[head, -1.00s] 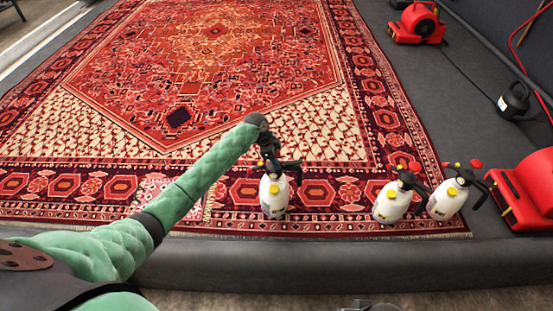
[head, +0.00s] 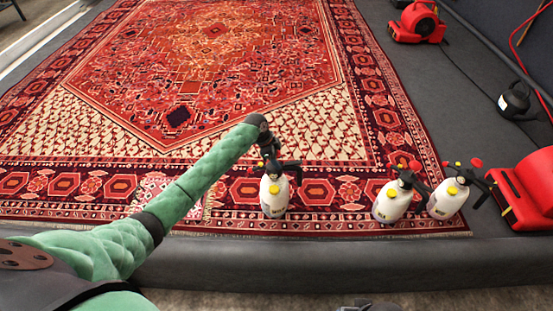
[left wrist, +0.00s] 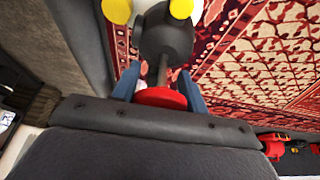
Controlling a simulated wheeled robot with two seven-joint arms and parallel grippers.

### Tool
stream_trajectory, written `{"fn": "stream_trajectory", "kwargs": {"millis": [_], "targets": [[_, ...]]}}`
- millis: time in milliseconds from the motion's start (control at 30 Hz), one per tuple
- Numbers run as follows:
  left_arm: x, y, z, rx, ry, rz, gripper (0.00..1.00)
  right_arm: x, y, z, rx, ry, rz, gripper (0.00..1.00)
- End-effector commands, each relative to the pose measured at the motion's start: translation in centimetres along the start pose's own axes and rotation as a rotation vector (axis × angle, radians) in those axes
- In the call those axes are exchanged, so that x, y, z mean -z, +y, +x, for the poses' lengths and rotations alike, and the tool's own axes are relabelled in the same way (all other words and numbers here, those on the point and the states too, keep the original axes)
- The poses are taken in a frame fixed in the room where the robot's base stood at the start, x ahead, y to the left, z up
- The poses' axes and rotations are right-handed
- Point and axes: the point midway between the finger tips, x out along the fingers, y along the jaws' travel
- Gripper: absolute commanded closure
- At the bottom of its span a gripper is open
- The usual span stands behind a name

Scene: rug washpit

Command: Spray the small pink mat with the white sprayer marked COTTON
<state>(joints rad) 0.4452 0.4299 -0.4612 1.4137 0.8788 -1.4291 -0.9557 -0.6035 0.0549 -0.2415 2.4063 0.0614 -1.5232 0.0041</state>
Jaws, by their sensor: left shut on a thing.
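In the left wrist view, my left gripper's blue fingers (left wrist: 160,92) are shut around the sprayer's red-knobbed pump handle (left wrist: 160,98). I cannot tell whether its base touches the rug. The small pink mat (head: 153,184) lies on the rug's front border, left of the sprayer, partly hidden by my left forearm. A dark part at the bottom edge may be my right gripper (head: 368,306).
Two more white sprayers, a nearer one (head: 391,203) and one farther right (head: 447,201), stand close together, labels unreadable. A red blower (head: 527,190) is at the right edge, another (head: 417,24) farther back. A grey padded rim (head: 330,265) runs along the front.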

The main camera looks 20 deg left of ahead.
Motion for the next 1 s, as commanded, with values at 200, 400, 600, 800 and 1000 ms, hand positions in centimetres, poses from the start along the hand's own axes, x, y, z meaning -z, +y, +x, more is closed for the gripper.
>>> {"fn": "stream_trajectory", "kwargs": {"millis": [200,400,600,800,1000], "targets": [[0.1,-0.1,0.0,0.002,0.002,0.001,0.47,0.0,0.1,0.0,-0.001,-0.001,-0.001,0.64],[0.0,0.0,0.1,0.001,0.001,0.0,0.31,-0.2,0.2,0.1,-0.003,-0.003,-0.004,0.64],[-0.2,0.1,0.3,-0.002,-0.001,0.0,0.31,-0.3,0.2,0.1,-0.003,-0.004,-0.004,0.64],[-0.2,-0.1,-1.5,0.001,-0.001,0.001,0.31,-0.1,-0.3,0.9,0.011,0.015,-0.007,0.64],[-0.2,-0.1,-4.7,0.002,-0.001,0.002,0.31,0.0,-0.7,1.9,0.023,0.027,-0.008,0.64]]}}
